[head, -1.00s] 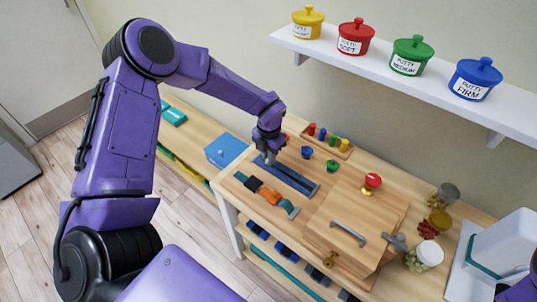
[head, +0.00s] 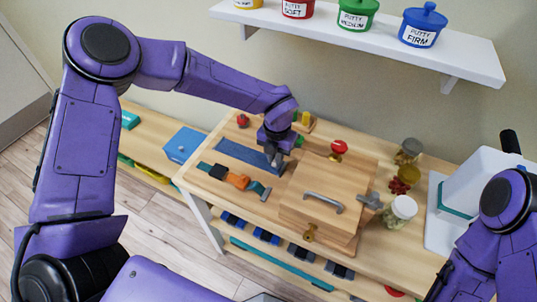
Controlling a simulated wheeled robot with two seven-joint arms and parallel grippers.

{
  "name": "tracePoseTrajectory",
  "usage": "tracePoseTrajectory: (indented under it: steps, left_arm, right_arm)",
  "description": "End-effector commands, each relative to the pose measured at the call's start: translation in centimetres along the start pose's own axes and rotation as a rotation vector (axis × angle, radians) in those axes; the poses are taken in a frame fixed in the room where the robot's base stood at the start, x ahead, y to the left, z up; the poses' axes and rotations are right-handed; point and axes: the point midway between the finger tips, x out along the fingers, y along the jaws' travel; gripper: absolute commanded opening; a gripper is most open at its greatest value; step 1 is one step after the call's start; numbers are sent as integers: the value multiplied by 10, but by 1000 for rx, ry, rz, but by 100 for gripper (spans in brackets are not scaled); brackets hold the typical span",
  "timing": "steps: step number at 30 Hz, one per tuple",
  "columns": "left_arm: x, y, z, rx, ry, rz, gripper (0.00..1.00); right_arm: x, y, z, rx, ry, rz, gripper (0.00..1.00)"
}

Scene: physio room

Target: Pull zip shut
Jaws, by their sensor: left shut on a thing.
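The zip is set in a blue fabric strip (head: 240,153) that lies along the back left of the wooden bench board. The two halves look together as one band to the left of my gripper. My left gripper (head: 274,161) reaches down to the right end of the strip and is shut on the zip's pull, which its fingers mostly hide. Part of my right arm shows at the right edge; its gripper is out of view.
A wooden box with a grey handle (head: 324,202) and a red knob (head: 339,147) stand to the right. Jars (head: 404,207) stand farther right, and a shelf (head: 380,45) with putty tubs hangs above.

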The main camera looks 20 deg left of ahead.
Motion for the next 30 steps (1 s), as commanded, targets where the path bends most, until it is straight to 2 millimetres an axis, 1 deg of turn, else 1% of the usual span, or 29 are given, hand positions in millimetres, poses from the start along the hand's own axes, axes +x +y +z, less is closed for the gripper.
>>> tracePoseTrajectory:
  steps: [1,8,9,10,11,20,23,30]
  left_arm:
    - [0,-3,-1,1,0,-5,0]
    - [0,-5,0,3,1,-7,0]
    - [0,-5,0,4,1,-7,28]
    - [0,-5,0,4,1,-7,38]
    - [0,-5,0,4,0,-6,40]
    - [-2,-2,0,-1,-1,-5,40]
    - [-15,-2,1,-1,-4,-6,40]
    - [-72,-4,1,1,-4,-5,40]
  right_arm:
    - [0,0,0,0,0,0,43]
    - [0,0,0,0,0,0,43]
    - [0,0,0,0,0,0,43]
    - [0,0,0,0,0,0,43]
    - [0,0,0,0,0,0,43]
    - [1,0,0,0,0,0,43]
    - [4,0,2,0,0,0,43]
    - [13,-1,5,0,0,0,43]
